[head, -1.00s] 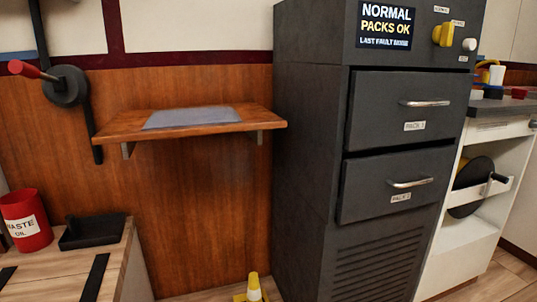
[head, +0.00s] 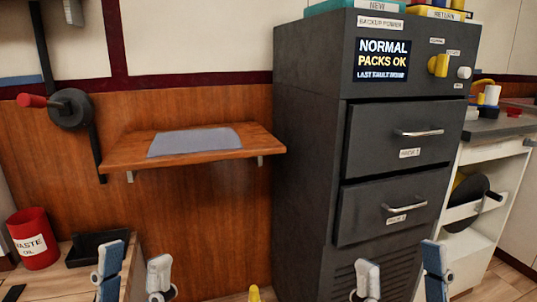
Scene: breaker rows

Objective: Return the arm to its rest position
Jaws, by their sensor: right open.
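My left gripper (head: 134,272) shows at the bottom left of the head view, its two fingertips apart with nothing between them. It appears in front of the low wooden counter. My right gripper (head: 401,272) shows at the bottom right, open and empty, in front of the lower part of the dark cabinet (head: 308,180). Only the fingers of both grippers show. The arms behind them are out of the frame.
A wooden shelf (head: 255,139) with a grey mat (head: 195,141) is on the wall. The cabinet screen (head: 382,60) reads "NORMAL PACKS OK". Both cabinet drawers have handles (head: 419,133). A red waste oil bin (head: 33,240) and black tray (head: 85,250) stand at left. A lever (head: 68,108) is on the wall.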

